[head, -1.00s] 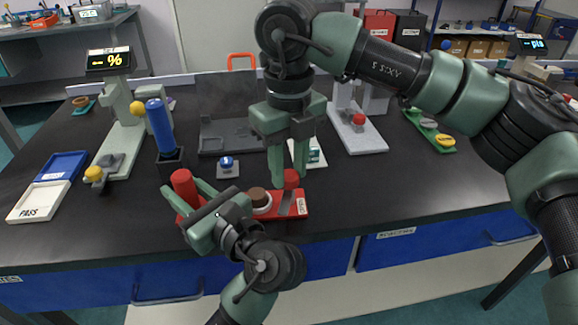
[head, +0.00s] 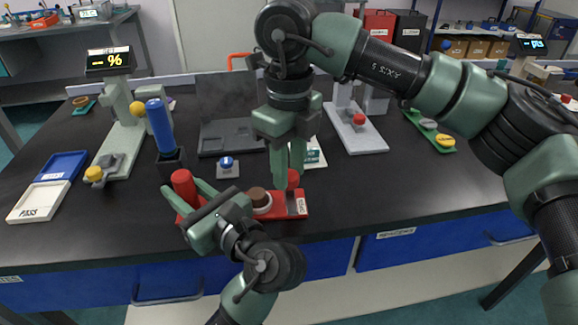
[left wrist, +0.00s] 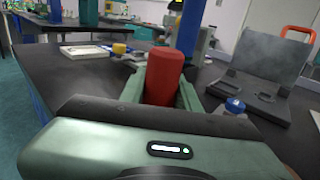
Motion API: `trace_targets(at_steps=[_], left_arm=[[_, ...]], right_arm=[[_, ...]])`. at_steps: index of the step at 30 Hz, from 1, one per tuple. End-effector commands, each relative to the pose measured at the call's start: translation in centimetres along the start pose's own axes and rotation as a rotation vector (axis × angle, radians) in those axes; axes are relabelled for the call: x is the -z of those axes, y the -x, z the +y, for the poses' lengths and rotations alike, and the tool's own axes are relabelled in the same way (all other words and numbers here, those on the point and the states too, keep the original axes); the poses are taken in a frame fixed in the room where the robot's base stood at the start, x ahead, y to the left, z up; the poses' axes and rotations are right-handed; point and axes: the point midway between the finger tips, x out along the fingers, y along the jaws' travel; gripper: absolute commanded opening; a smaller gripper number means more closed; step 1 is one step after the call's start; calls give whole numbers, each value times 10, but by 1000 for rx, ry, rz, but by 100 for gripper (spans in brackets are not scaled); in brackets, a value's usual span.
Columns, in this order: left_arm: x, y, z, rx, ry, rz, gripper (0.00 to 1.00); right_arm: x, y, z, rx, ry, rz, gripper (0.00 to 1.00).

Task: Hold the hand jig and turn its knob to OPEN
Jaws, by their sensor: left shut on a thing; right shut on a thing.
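The hand jig has a red base (head: 278,213) lying on the black bench, with a white label at its right end that seems to read OPEN. A red upright handle (head: 183,183) stands at its left end and also shows in the left wrist view (left wrist: 164,75). My left gripper (head: 186,190) is shut around this handle. A red knob (head: 293,179) is at the jig's right end, partly hidden by my right gripper (head: 288,176), which is shut on it from above. A brown disc in a white ring (head: 259,197) sits mid-jig. A grey strip runs below the knob.
A black holder with a blue post (head: 160,125) stands behind the jig's left end. A small blue-button box (head: 228,168) and a grey open case (head: 231,137) are behind it. PASS tray (head: 38,202) lies left.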

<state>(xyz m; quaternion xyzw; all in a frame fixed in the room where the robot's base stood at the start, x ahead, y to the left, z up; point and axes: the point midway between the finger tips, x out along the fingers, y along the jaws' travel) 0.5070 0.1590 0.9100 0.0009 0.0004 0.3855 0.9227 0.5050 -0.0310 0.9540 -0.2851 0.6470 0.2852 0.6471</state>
Motion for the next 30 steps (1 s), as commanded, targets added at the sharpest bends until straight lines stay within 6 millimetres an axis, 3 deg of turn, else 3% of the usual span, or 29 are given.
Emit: trace_targets(at_steps=[2,3,5,17,30], left_arm=[[1,0,0,1,-3,2,0],[1,0,0,1,-3,2,0],[1,0,0,1,-3,2,0],[1,0,0,0,-2,2,0],[1,0,0,0,-2,2,0]], right_arm=[[0,0,0,0,1,-1,0],[0,0,0,0,1,-1,42],[0,0,0,0,0,-1,54],[0,6,0,1,-1,-1,54],[-1,91,0,1,-2,-3,54]])
